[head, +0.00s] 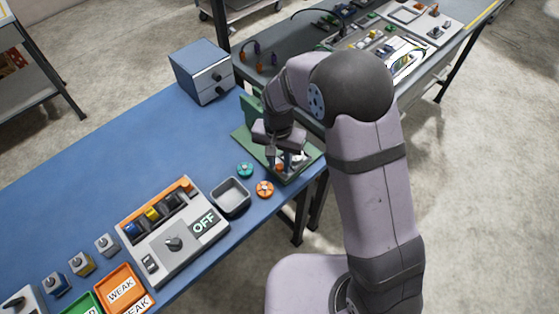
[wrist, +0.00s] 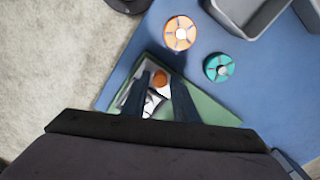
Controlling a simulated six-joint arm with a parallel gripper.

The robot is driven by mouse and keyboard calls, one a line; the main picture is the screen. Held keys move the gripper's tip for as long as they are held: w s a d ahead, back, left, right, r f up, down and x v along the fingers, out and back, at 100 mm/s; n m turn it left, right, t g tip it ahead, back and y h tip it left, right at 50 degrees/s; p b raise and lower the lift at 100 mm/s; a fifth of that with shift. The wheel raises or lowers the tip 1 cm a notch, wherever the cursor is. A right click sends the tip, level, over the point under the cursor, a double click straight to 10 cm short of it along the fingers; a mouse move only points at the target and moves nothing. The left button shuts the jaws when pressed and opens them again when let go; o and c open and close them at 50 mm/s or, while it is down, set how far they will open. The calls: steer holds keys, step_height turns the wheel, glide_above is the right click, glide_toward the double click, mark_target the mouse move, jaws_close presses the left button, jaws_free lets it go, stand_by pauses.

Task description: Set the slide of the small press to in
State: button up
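The small press has a green base (head: 246,138) near the right edge of the blue table, partly hidden by my arm. Its green base (wrist: 207,111) also shows in the wrist view, with a pale metal part and an orange knob (wrist: 159,79) on it. The knob (head: 280,168) shows small below my gripper in the head view. My gripper (head: 284,157) points down over the press. In the wrist view its two dark fingers (wrist: 160,84) are apart, with the orange knob showing between their tips. I cannot tell whether they touch it. The slide's position is largely hidden.
A teal disc (head: 245,170), an orange disc (head: 265,189) and a grey tray (head: 231,196) stand close to the press. A control box marked OFF (head: 174,243) is at front left. A blue drawer box (head: 202,71) stands behind. The table's left middle is clear.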

jaws_close()
steer(key=shift+w+a, duration=1.25)
jaws_free()
step_height(320, 180, up, 7)
steer(key=b, duration=0.2)
steer(key=shift+r, duration=0.2)
